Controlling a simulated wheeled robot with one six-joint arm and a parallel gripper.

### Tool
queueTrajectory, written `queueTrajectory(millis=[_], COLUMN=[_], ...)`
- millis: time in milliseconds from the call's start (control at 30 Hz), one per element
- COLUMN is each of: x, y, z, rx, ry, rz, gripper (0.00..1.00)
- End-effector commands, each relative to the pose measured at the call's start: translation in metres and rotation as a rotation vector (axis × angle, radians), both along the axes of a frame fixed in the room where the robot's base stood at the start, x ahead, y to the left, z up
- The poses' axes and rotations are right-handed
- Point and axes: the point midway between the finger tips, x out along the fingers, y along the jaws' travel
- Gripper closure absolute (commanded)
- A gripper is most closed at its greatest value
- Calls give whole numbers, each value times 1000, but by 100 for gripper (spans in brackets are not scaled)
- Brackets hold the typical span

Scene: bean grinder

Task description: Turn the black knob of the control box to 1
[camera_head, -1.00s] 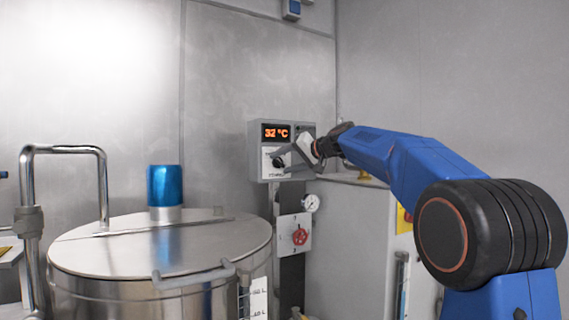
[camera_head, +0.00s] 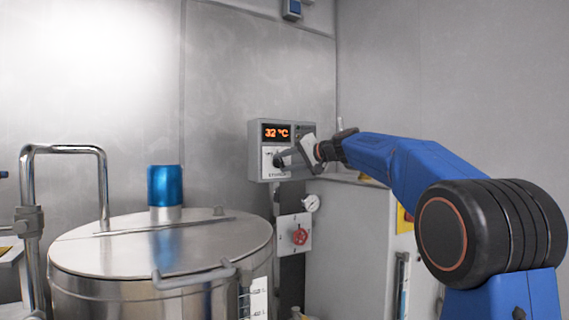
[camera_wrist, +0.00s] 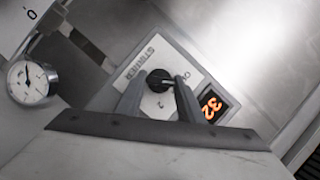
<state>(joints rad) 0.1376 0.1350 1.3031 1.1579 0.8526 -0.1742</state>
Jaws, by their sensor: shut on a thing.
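The grey control box (camera_head: 254,150) is mounted on the back wall and shows an orange "32 °C" display (camera_head: 276,132). In the wrist view the box's white face (camera_wrist: 150,60) lies tilted, with lettering that seems to read "STIRRER". The black knob (camera_wrist: 159,80) is at the middle of that face. My gripper (camera_wrist: 160,88) is shut on the knob, one finger on each side. In the head view my gripper (camera_head: 283,160) reaches the box from the right and covers part of its face. The knob's exact pointer setting is hard to tell.
A steel vessel with a flat lid (camera_head: 160,246) and a blue cap (camera_head: 164,186) stands left of the box. Below the box are a red knob on a white plate (camera_head: 299,236) and a gauge (camera_head: 311,203). A grey cabinet (camera_head: 345,240) stands to the right.

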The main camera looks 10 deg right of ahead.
Motion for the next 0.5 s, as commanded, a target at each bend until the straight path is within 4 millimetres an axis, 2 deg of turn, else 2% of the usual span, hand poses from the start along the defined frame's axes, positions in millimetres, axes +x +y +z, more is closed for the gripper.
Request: queueTrajectory(millis=[500], x=[1], y=[-2], z=[-4], rx=[393], ry=[129], rz=[-2], gripper=[88])
